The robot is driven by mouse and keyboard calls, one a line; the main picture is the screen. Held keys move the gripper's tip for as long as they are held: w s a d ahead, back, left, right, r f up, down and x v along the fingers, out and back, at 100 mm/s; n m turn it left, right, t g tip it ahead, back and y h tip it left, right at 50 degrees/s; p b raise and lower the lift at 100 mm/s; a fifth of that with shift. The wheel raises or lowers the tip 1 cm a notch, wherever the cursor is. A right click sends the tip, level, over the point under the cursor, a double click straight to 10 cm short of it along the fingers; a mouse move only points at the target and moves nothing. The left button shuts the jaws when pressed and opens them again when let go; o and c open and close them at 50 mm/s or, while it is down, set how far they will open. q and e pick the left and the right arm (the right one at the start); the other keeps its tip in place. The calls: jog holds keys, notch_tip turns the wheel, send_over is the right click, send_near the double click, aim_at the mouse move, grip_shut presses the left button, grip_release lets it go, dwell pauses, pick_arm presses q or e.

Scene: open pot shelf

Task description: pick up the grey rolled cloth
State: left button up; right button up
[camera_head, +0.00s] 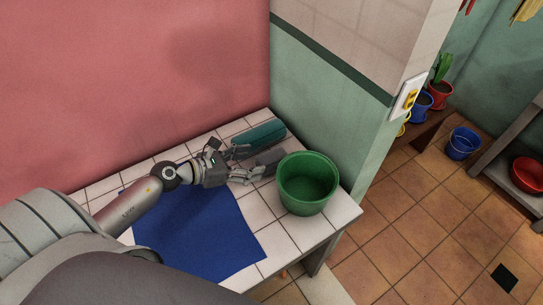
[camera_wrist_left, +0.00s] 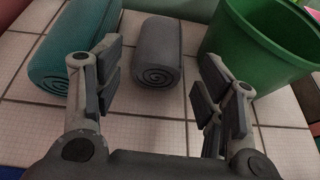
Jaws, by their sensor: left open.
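The grey rolled cloth (camera_wrist_left: 157,52) lies on the white tiled table top, its spiral end facing my left gripper in the left wrist view. In the head view the cloth (camera_head: 269,161) lies just beyond the fingers, left of the green bucket. My left gripper (camera_wrist_left: 160,95) is open, with its fingers spread to either side of the near end of the cloth and nothing held. It also shows in the head view (camera_head: 250,164), reaching in from the left over the table. My right gripper is not in view.
A teal rolled cloth (camera_head: 258,139) lies left of the grey one, close to the left finger in the wrist view. A green bucket (camera_head: 308,184) stands on the right. A blue cloth (camera_head: 195,235) lies flat on the table (camera_head: 285,243). Walls bound the back and right.

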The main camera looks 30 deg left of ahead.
aim_at(259, 161)
pick_arm(q)
jog(key=shift+x, duration=1.1)
jog(key=shift+w+d+f, duration=0.25)
jog(key=shift+w, duration=0.15)
jog(key=p+x, duration=0.1)
jog(key=x, duration=0.3)
jog(key=shift+w+d+f, duration=0.2)
jog(key=shift+d+f, duration=0.05)
jog(key=shift+f, duration=0.05)
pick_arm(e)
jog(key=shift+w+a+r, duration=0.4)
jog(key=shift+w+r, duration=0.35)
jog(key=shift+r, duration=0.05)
pick_arm(q)
jog(key=shift+c, duration=0.5)
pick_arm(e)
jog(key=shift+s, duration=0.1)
pick_arm(q)
jog(key=c, duration=0.7)
jog(key=shift+o, duration=0.2)
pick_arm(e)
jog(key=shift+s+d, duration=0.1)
